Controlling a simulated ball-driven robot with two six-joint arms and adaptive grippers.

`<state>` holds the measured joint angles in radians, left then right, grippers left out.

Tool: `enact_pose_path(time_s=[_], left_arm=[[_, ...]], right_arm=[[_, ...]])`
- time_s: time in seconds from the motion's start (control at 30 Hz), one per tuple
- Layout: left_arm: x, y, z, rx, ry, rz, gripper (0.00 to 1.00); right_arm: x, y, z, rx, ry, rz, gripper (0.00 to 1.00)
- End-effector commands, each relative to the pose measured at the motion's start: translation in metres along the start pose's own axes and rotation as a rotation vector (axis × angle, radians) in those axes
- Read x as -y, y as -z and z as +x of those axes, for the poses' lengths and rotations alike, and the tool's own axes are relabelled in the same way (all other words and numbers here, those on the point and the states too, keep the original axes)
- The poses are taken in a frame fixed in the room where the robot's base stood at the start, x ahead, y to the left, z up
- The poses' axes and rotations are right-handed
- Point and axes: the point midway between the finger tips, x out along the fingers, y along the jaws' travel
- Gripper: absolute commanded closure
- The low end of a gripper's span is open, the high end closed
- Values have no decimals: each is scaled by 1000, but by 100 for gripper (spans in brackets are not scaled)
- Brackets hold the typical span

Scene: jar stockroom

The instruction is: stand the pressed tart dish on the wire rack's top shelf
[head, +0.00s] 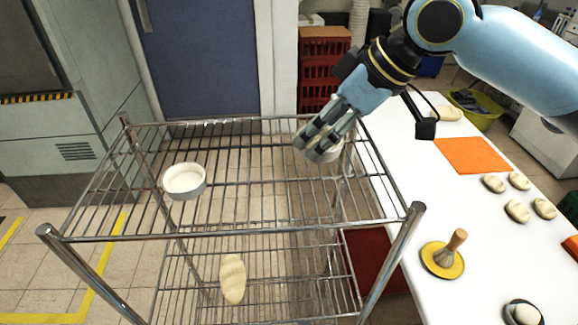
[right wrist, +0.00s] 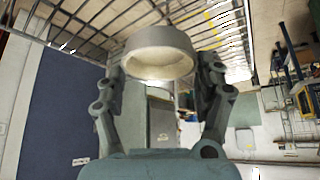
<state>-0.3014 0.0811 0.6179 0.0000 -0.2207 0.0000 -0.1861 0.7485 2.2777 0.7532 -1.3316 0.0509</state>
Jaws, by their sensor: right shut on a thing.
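The wire rack (head: 250,232) stands in front of me with its top shelf in full view. My right gripper (head: 322,150) is shut on a round pale tart dish (head: 332,153), at the right back part of the top shelf. The fingers hide much of this dish in the head view. In the right wrist view the dish (right wrist: 158,52) sits between the two fingers (right wrist: 160,90), with its tan inside showing. I cannot tell whether it touches the shelf wires. A second white round dish (head: 184,181) stands upright on the left of the top shelf. My left gripper is not in view.
A long dough piece (head: 232,278) lies on the lower shelf. Right of the rack, a white table (head: 400,205) holds an orange mat (head: 474,155), several dough pieces and a wooden-handled brush (head: 450,246). Red crates (head: 322,68) stand behind. The top shelf's middle is clear.

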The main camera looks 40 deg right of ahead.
Motion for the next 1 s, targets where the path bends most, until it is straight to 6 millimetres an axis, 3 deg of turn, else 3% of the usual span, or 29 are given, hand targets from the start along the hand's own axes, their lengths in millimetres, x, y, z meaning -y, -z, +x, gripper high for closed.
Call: enact_pose_path(time_s=[0.3,0.47,0.73,1.0], left_arm=[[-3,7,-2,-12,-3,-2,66],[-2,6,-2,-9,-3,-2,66],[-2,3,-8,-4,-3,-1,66],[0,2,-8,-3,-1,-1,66]], right_arm=[[18,21,41,-4,6,5,81],[21,24,51,1,3,2,81],[22,5,81,4,4,2,81],[21,2,86,1,2,0,81]])
